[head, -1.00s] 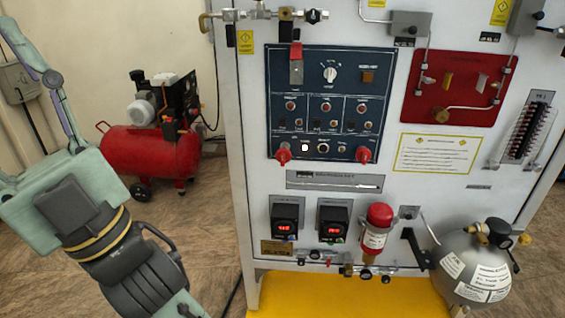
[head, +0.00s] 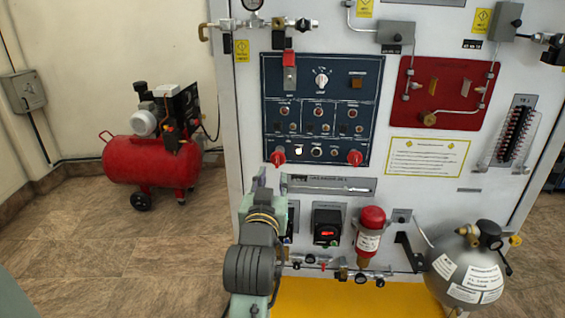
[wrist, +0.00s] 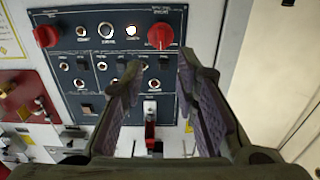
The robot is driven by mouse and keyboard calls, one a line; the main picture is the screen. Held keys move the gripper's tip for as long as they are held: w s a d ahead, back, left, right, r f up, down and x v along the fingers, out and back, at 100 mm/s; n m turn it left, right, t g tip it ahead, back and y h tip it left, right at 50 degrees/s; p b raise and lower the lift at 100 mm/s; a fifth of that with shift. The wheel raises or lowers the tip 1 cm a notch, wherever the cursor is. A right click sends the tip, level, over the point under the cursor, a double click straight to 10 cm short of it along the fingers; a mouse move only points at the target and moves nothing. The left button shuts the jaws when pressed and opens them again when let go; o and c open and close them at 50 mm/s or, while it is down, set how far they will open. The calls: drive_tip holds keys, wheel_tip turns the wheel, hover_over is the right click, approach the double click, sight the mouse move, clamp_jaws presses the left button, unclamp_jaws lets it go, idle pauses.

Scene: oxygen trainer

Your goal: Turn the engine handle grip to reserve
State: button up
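A red-tipped handle on a silver plate stands at the upper left of the dark blue panel in the head view (head: 289,62); it looks like the engine handle grip, but the labels are too small to read. It also shows in the wrist view (wrist: 150,128), where the panel appears upside down. My gripper (head: 272,178) is open and empty, its tips near the panel's lower left edge in the head view. In the wrist view, the two spread fingers (wrist: 158,62) point at the panel, with the handle visible between them. Contact is not seen.
Red knobs (head: 354,158) and a white rotary selector (head: 321,80) sit on the panel (head: 330,66). A red bottle (head: 370,232), a display box (head: 327,225) and a grey sphere (head: 468,270) are lower down. A red compressor (head: 150,162) stands left, with open floor before it.

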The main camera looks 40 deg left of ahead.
sight(277, 159)
drive_tip(key=p+x, duration=0.2)
drive_tip(key=x, duration=0.6)
drive_tip(key=shift+a, duration=0.15)
drive_tip(key=shift+r, duration=0.1)
clamp_jaws()
